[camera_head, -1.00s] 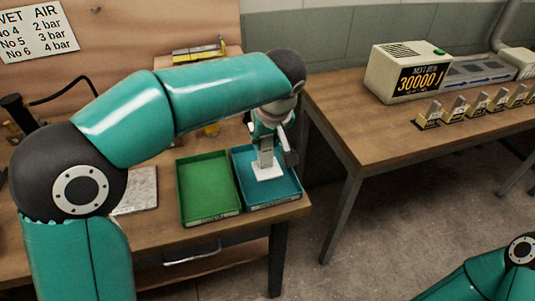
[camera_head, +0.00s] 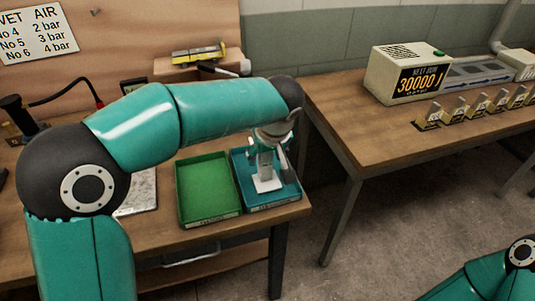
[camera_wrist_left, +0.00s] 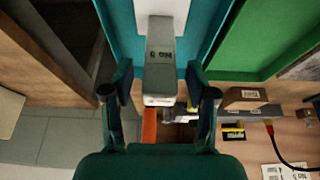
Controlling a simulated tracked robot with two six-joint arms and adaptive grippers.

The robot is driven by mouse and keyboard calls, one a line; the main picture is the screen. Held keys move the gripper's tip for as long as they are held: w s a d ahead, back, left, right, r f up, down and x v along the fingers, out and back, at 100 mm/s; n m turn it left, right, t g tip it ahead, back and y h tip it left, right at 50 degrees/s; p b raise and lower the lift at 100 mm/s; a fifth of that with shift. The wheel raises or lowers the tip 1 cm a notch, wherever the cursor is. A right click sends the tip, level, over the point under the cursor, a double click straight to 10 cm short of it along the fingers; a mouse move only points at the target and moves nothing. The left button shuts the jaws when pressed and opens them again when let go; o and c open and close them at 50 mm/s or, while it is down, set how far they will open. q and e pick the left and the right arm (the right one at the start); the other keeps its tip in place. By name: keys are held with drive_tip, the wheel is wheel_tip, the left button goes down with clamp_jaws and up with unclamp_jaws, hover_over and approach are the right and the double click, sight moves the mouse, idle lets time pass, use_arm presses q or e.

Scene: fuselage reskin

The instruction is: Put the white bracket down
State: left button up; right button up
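The white bracket (camera_head: 266,172) stands upright in the blue tray (camera_head: 295,190), its flat base low in the tray. In the head view my left gripper (camera_head: 270,147) is over the blue tray, around the post's top. Whether the base rests fully on the tray floor is hard to tell. My right gripper is out of view.
A green tray (camera_head: 206,187) sits directly left of the blue one. A grey plate (camera_head: 142,190) lies partly behind my left arm. A second bench (camera_head: 350,120) at right carries a counter box (camera_head: 408,73) and several small metal pieces. A floor gap separates the benches.

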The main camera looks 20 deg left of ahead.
use_arm(q)
drive_tip(key=v, duration=1.2)
drive_tip(key=shift+p, duration=0.3)
drive_tip(key=shift+s, duration=0.1)
